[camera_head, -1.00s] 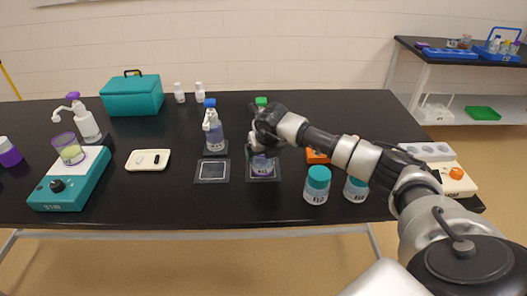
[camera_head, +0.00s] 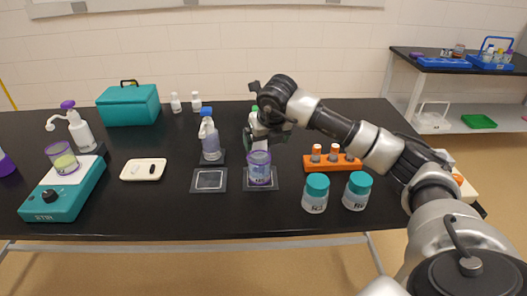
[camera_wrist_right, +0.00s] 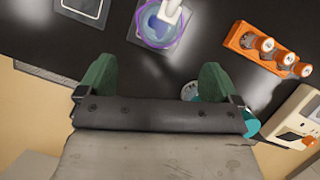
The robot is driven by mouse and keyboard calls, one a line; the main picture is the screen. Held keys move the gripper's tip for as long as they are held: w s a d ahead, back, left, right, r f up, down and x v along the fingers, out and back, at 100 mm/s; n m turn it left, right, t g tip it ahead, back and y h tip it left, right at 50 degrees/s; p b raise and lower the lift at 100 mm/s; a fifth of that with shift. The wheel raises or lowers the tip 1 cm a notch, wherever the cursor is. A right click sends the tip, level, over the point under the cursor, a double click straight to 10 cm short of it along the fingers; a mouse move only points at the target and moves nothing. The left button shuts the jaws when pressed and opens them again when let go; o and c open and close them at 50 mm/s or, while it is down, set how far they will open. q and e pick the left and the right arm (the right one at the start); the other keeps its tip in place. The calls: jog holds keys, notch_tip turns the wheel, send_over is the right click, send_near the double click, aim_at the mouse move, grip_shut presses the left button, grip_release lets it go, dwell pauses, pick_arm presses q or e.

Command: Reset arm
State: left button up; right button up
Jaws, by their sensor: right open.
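My right gripper (camera_head: 272,125) is above and behind a purple-rimmed beaker (camera_head: 259,168), in front of a green-topped bottle (camera_head: 254,119) that it partly hides. In the right wrist view my right gripper (camera_wrist_right: 157,78) has its two green fingers spread apart with nothing between them. The beaker also shows there (camera_wrist_right: 146,36), beyond the fingertips, with bluish contents and a white spout over it. The beaker stands on a dark square mat (camera_head: 274,186). My left gripper is not in view.
A blue-topped bottle (camera_head: 210,143) stands left, behind an empty mat (camera_head: 195,187). Two teal-lidded jars (camera_head: 315,200) (camera_head: 356,198) stand front right, before an orange rack (camera_head: 347,166). A stirrer (camera_head: 45,206) with a beaker (camera_head: 64,164) is at left. A white tray (camera_head: 130,171) lies between.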

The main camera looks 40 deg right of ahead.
jog(key=shift+s+r, duration=0.25)
jog(key=shift+r, duration=0.3)
